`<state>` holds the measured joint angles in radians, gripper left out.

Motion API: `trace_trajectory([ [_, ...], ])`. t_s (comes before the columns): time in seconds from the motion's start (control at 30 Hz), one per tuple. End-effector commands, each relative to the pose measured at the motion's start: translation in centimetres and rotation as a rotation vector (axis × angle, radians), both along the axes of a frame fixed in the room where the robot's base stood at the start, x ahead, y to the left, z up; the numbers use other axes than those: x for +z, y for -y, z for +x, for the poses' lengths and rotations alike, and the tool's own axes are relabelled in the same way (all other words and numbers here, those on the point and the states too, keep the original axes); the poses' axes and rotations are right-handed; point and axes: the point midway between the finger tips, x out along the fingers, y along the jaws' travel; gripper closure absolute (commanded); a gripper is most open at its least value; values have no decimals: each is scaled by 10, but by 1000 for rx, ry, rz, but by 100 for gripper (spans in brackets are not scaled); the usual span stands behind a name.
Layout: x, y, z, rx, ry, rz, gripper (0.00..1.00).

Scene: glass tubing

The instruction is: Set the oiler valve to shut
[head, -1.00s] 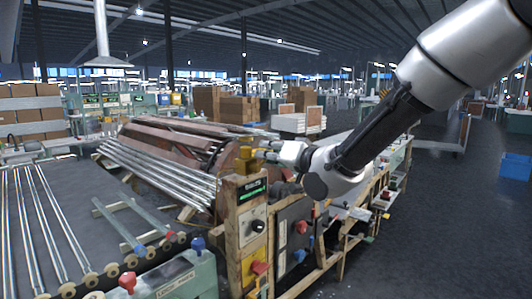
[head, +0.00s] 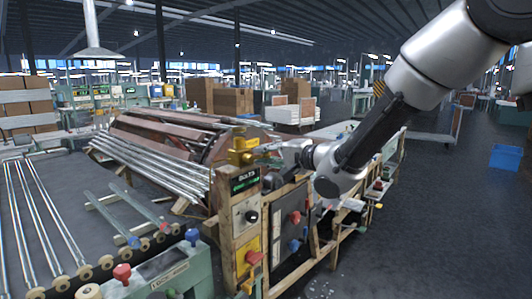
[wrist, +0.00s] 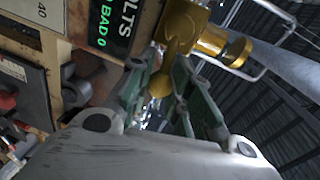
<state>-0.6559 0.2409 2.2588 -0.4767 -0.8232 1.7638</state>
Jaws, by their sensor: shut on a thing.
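The oiler valve is a yellow brass fitting (head: 243,150) on top of the wooden post, above a green-lit display. In the wrist view its gold body (wrist: 187,22) fills the top middle, with a lever (wrist: 160,82) ending in a rounded knob that points down in the picture. My gripper (head: 262,151) reaches the valve from the right. In the wrist view its green fingers (wrist: 165,72) stand on either side of the lever and are shut on it. The exact contact is partly hidden.
The post carries a display (head: 245,182), a black knob (head: 252,216) and a red handle (head: 254,258). A dark panel (head: 292,225) with red and blue knobs stands to its right. Glass tubes (head: 150,167) lie on a rack at left.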

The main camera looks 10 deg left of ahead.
Motion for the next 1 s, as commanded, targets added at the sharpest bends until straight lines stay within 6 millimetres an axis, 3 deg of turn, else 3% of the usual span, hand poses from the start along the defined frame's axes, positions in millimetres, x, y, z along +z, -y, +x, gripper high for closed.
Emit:
trace_trajectory([
  [0.77, -7, 1, 0, -2, -89, 48, 100],
  [0.8, -7, 1, 0, -2, -89, 48, 74],
  [0.9, -6, 1, 0, -2, -88, 49, 56],
  [1.0, -6, 1, 0, -1, -87, 49, 56],
])
